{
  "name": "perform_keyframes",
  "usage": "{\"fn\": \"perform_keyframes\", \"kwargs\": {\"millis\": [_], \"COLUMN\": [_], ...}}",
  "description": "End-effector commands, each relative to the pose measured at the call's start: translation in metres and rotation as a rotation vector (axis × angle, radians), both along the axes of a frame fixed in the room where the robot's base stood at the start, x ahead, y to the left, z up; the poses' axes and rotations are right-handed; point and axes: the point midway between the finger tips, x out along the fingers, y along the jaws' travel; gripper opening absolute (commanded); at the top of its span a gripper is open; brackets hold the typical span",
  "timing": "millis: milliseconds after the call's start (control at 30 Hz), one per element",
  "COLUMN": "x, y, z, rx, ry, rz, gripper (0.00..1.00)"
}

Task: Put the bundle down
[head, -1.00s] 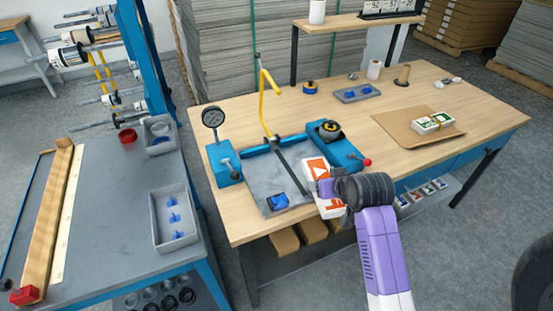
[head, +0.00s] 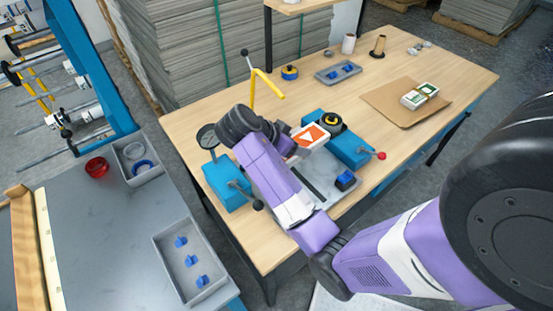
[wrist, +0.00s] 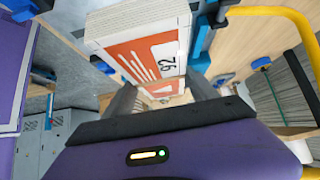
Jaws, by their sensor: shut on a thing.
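The bundle (head: 310,138) is a white stack with an orange-and-white printed face. In the wrist view the bundle (wrist: 150,50) shows the number 92 and white layered edges. My gripper (wrist: 162,98) is shut on it, with one grey finger on each side. In the head view the bundle is over the back part of a blue-and-grey fixture (head: 322,172) on the wooden table. My arm hides part of the fixture and most of the gripper. I cannot tell whether the bundle touches the fixture.
A green-and-white bundle (head: 420,95) lies on a brown cardboard sheet (head: 390,106) at the right. A yellow bent handle (head: 262,88) rises behind the fixture. A small grey tray (head: 338,73) sits at the back.

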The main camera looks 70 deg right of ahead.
Motion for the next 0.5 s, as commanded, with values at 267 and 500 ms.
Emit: {"fn": "perform_keyframes", "kwargs": {"millis": [267,500], "x": [-0.003,-0.002], "y": [0.002,0.001], "z": [-0.028,-0.057], "rx": [0.002,0.001], "ry": [0.006,0.001], "rz": [-0.056,-0.052], "gripper": [0.02,0.02]}}
